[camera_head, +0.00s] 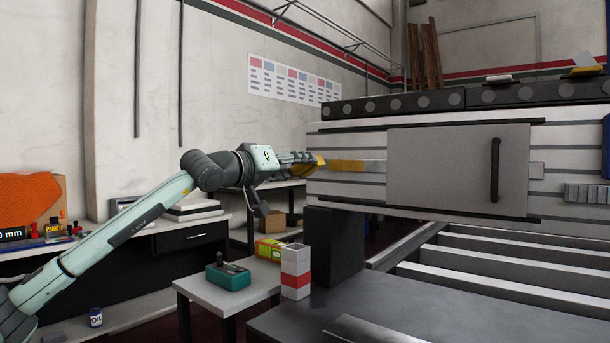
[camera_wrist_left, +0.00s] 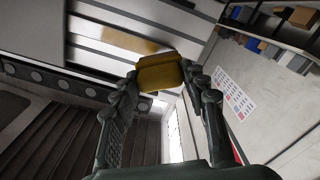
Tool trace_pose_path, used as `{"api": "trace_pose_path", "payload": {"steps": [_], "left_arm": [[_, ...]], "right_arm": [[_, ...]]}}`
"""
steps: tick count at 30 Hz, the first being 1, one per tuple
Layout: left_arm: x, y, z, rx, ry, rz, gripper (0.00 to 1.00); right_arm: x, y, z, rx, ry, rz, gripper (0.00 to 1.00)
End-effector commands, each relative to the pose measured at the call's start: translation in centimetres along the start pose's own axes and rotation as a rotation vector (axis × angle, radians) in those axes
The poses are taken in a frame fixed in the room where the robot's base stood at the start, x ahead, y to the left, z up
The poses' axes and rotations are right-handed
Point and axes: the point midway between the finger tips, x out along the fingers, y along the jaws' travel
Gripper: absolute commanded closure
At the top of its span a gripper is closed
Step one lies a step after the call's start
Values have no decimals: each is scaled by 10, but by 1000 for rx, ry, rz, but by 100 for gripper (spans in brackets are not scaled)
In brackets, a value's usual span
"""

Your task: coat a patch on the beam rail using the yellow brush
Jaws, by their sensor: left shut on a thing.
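My left gripper (camera_head: 304,158) is shut on the yellow brush (camera_head: 315,163), at the left end of the beam rail (camera_head: 345,187). In the left wrist view the brush (camera_wrist_left: 160,74) sits between the two fingers of the gripper (camera_wrist_left: 162,84). A yellow-orange coated patch (camera_head: 358,166) lies as a band on the rail, just right of the brush; it also shows in the left wrist view (camera_wrist_left: 116,38), uneven at its edge. The brush appears right beside the rail face; I cannot tell whether it touches. My right gripper is not in view.
A grey panel with a black handle (camera_head: 458,164) covers the rail right of the patch. Below stand a small table (camera_head: 193,293) with a green box (camera_head: 228,276) and a white-and-red block (camera_head: 296,271). A workbench (camera_head: 168,228) stands along the left wall.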

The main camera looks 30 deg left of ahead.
Motion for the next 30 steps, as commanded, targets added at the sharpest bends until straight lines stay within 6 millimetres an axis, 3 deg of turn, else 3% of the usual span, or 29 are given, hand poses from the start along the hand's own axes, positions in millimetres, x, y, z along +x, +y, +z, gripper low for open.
{"api": "trace_pose_path", "payload": {"steps": [5,17,30], "left_arm": [[-12,0,0,1,1,0,80],[-15,0,0,1,1,1,80],[-43,0,0,0,0,0,80]], "right_arm": [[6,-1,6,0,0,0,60],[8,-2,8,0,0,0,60],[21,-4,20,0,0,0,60]]}}
